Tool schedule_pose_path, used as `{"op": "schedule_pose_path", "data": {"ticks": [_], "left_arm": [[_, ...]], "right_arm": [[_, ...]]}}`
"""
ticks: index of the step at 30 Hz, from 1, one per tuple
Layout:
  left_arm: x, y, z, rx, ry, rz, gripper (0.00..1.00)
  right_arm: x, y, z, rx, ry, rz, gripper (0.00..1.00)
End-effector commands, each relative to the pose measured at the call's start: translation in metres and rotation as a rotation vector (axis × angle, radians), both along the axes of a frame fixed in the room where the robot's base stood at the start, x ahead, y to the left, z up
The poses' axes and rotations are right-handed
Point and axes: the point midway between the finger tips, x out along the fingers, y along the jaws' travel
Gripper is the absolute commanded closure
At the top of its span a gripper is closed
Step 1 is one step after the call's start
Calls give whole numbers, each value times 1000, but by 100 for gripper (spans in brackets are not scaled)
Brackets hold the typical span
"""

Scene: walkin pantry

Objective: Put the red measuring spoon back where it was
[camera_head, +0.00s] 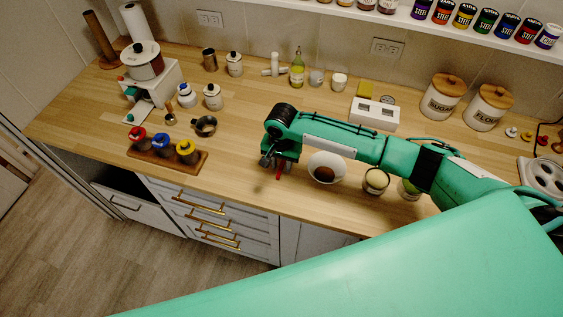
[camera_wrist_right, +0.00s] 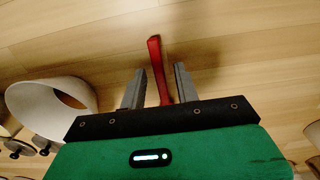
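The red measuring spoon (camera_wrist_right: 156,66) shows in the right wrist view as a slim red handle rising between the fingers and past their tips. Its other end is hidden at the palm. In the head view a short red piece of it (camera_head: 279,173) hangs below the right gripper (camera_head: 278,161). My right gripper, also in the wrist view (camera_wrist_right: 157,88), has its fingers a little apart, with gaps beside the handle. It seems to hold the spoon above the counter, but the contact is hidden. My left gripper is not in view.
A white bowl with brown contents (camera_head: 327,160) stands just right of the right gripper. A wooden rack (camera_head: 150,157) with red-, blue- and yellow-topped items is to the left. A small dark pan (camera_head: 204,126) is behind it. Bare counter (camera_head: 235,165) lies between rack and gripper.

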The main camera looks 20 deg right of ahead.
Motion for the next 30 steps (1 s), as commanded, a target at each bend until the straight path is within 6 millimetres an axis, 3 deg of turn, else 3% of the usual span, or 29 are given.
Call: {"op": "schedule_pose_path", "data": {"ticks": [8, 22, 30], "left_arm": [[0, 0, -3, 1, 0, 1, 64], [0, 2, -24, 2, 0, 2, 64], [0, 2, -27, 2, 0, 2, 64]], "right_arm": [[0, 0, 7, 1, -1, 0, 68], [1, 0, 98, 2, -3, 1, 68], [1, 0, 122, 1, 0, 0, 68]]}}
